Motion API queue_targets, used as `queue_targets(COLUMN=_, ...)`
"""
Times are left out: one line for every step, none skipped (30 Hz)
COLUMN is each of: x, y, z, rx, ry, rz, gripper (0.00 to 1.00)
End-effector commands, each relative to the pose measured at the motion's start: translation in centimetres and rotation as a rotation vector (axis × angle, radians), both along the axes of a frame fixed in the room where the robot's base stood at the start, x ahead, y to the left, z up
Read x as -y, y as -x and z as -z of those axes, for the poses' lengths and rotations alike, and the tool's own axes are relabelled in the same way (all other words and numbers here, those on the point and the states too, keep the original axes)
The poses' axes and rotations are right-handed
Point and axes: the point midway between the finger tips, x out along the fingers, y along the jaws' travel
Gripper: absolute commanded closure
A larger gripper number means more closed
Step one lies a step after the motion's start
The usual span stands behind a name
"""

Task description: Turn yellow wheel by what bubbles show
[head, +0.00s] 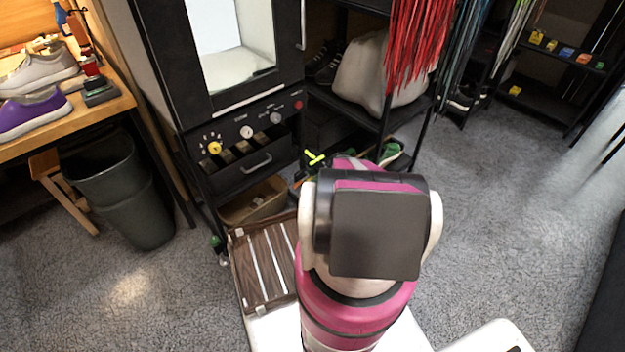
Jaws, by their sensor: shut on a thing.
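The yellow wheel (215,147) sits on the dark front panel of a tall cabinet (240,113), at the left end of a row of controls. My gripper (317,168) is mostly hidden behind my magenta and black arm, low and to the right of the panel. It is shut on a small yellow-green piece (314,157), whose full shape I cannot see. It is well apart from the wheel.
A white dial (247,132) and a red button (298,104) share the panel, above a drawer with a handle (257,163). A grey bin (122,190) and a shoe bench (70,122) stand left. Shelves with hanging laces (420,40) stand right. Carpet is clear at right.

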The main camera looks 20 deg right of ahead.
Motion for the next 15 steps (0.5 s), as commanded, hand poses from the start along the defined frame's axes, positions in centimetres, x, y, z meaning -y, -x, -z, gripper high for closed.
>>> queue_targets(x=0.01, y=-0.05, z=0.0, rx=0.001, ry=-0.001, rz=-0.006, gripper=0.79)
queue_targets(x=0.0, y=-0.03, z=-0.02, rx=0.0, ry=-0.001, rz=-0.007, gripper=0.79)
queue_targets(x=0.0, y=0.0, z=-0.03, rx=0.0, ry=-0.001, rz=-0.007, gripper=0.79)
queue_targets(x=0.0, y=0.0, z=-0.03, rx=0.001, ry=-0.001, rz=-0.006, gripper=0.79)
queue_targets(x=-0.01, y=0.0, z=-0.04, rx=0.001, ry=-0.001, rz=-0.006, gripper=0.79)
queue_targets(x=0.0, y=0.0, z=-0.03, rx=0.001, ry=-0.001, rz=-0.005, gripper=0.79)
queue_targets(x=-0.01, y=0.0, z=-0.04, rx=0.001, ry=-0.001, rz=-0.005, gripper=0.79)
queue_targets(x=0.01, y=0.0, z=-0.04, rx=0.0, ry=-0.001, rz=-0.004, gripper=0.79)
queue_targets(x=-0.01, y=0.0, z=-0.04, rx=0.0, ry=-0.001, rz=-0.004, gripper=0.45)
queue_targets(x=0.01, y=0.0, z=-0.04, rx=0.0, ry=-0.001, rz=-0.004, gripper=0.35)
queue_targets(x=0.01, y=0.0, z=-0.04, rx=0.001, ry=-0.001, rz=-0.004, gripper=0.29)
queue_targets(x=0.01, y=0.0, z=-0.04, rx=0.001, ry=-0.001, rz=-0.004, gripper=0.29)
queue_targets(x=0.01, y=0.0, z=-0.04, rx=0.001, ry=-0.001, rz=-0.004, gripper=0.29)
queue_targets(x=0.01, y=0.0, z=-0.03, rx=0.001, ry=-0.001, rz=-0.004, gripper=0.29)
queue_targets(x=0.01, y=0.0, z=-0.03, rx=0.001, ry=-0.001, rz=-0.004, gripper=0.29)
